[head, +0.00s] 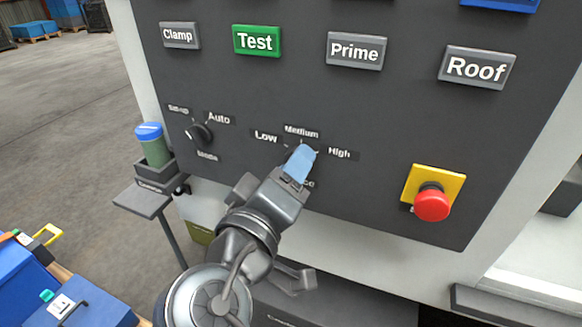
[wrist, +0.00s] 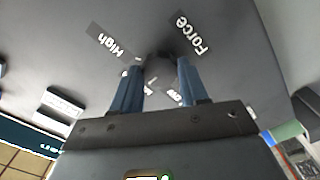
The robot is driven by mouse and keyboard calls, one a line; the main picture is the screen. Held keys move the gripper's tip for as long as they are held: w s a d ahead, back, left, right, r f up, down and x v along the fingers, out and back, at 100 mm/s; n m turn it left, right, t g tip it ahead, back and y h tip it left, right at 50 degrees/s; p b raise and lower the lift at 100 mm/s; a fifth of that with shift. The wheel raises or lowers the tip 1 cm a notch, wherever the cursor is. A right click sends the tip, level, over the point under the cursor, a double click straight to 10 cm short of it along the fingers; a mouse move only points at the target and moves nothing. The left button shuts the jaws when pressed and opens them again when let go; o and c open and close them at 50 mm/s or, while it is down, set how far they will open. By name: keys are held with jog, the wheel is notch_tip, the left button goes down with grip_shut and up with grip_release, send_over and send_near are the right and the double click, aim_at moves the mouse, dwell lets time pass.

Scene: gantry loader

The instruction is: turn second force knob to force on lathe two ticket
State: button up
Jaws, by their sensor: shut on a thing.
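The force knob (wrist: 160,68) is a dark round knob on the grey control panel. In the head view it is hidden behind my gripper (head: 300,163), amid the labels Low (head: 265,137), Medium (head: 301,131) and High (head: 340,153). In the wrist view, the blue fingers of my gripper (wrist: 157,80) stand on both sides of the knob, shut on it. The Force label (wrist: 190,34) is beside it there, and mostly covered in the head view. I cannot tell which setting the knob points at. No readable ticket is in view.
Left of it is the mode knob (head: 199,134), with Setup and Auto labels. A red emergency button (head: 432,203) on yellow is to the right. Clamp, Test, Prime and Roof buttons line the panel above. A blue-capped green container (head: 153,146) stands on a side shelf (head: 143,200).

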jog(key=o, duration=1.1)
jog(key=shift+c, duration=0.2)
jog(key=b+v, duration=0.1)
jog(key=v, duration=0.7)
jog(key=shift+b, duration=0.4)
jog(key=shift+w, duration=0.1)
